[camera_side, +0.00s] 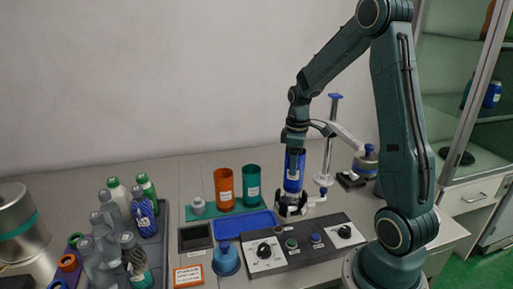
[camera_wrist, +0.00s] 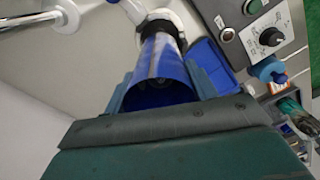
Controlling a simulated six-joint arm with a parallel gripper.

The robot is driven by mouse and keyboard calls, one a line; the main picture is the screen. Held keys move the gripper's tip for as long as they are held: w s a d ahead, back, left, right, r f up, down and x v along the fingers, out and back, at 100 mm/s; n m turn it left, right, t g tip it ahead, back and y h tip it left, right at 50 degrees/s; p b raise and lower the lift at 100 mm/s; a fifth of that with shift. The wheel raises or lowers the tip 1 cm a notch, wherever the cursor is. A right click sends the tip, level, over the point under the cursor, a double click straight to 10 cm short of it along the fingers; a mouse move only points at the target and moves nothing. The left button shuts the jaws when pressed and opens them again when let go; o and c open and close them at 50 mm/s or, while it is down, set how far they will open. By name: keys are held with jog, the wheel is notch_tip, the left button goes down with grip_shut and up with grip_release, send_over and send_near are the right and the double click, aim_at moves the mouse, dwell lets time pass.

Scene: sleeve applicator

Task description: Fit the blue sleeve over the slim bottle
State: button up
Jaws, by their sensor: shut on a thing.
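The blue sleeve (camera_side: 293,172) stands upright above the round clamp holder (camera_side: 291,206) in the side view. My gripper (camera_side: 294,152) is shut on its upper part from above. In the wrist view, the sleeve (camera_wrist: 158,85) lies between the two fingers of my gripper (camera_wrist: 160,80), its near end open and blue inside. Its far end reaches the dark ring of the holder (camera_wrist: 162,26). I cannot make out the slim bottle at the holder; the sleeve and holder hide whatever is inside, so I cannot tell whether the sleeve is around it.
A control panel (camera_side: 300,243) with knobs lies in front of the holder. An empty blue tray (camera_side: 245,224), an orange cup (camera_side: 223,189) and a green cup (camera_side: 251,186) stand left. Several bottles (camera_side: 118,195) crowd a tray farther left. A white stand (camera_side: 331,140) rises behind.

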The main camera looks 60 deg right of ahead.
jog(key=shift+f, duration=0.1)
dwell(0.3)
jog(key=o, duration=1.4)
notch_tip(320, 180, up, 11)
dwell(1.6)
